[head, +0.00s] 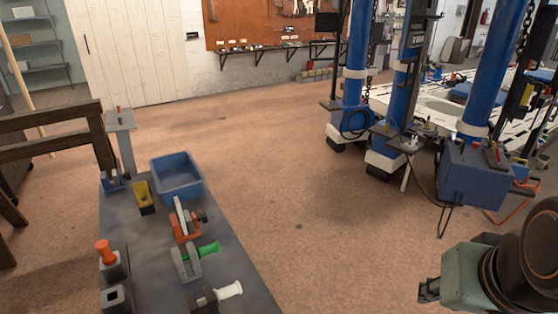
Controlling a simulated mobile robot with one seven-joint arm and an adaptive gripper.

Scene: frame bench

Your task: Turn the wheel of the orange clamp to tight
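The orange clamp (186,232) stands on the grey bench top (138,237), with a pale upright plate in it. A dark round part (202,215) at its right side looks like its wheel. It is small, and I cannot read its setting. My gripper (429,290) is at the lower right, well to the right of the bench and apart from the clamp. Its dark fingers point left, and nothing shows between them. They are too small and edge-on to tell whether they are open or shut.
A blue bin (177,195) and a yellow holder (143,198) stand behind the clamp. In front are a grey clamp with a green handle (208,249) and a dark one with a white handle (229,290). Floor right of the bench is clear.

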